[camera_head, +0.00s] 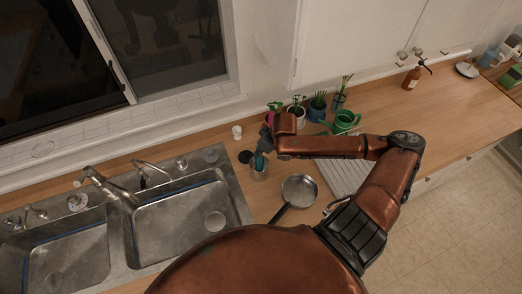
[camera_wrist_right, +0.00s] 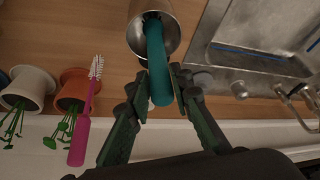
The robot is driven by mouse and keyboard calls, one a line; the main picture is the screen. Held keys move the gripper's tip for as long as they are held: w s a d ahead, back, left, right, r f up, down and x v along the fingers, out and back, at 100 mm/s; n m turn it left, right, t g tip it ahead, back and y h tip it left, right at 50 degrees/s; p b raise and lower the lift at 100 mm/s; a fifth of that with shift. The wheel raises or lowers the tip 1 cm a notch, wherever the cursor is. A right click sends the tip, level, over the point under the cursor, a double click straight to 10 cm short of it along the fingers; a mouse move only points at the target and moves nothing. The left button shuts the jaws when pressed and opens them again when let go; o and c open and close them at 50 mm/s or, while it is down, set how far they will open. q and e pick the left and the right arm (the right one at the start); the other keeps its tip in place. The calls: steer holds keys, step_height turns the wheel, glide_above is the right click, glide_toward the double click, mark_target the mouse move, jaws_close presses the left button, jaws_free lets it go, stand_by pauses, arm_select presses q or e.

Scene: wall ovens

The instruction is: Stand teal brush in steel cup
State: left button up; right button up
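The teal brush (camera_wrist_right: 158,70) has its bristle end inside the mouth of the steel cup (camera_wrist_right: 136,38) in the right wrist view. Its handle points out toward the camera. My right gripper (camera_wrist_right: 162,78) has its two fingers close on both sides of the handle and looks shut on it. In the head view the steel cup (camera_head: 259,175) stands on the counter right of the sink, with the teal brush (camera_head: 259,162) upright at its mouth. My right gripper (camera_head: 265,146) is right above. Whether the bristles touch the cup's bottom is hidden. My left gripper is out of view.
A pan (camera_head: 299,190) lies right of the cup. The sink (camera_head: 185,218) is to the left. Potted plants (camera_head: 318,108) and a green watering can (camera_head: 345,121) stand behind. A magenta brush (camera_wrist_right: 79,142) shows near the pots. A small white cup (camera_head: 237,132) stands near the wall.

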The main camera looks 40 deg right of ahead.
steer(key=o, duration=0.4)
steer(key=v, duration=1.2)
stand_by(0.9)
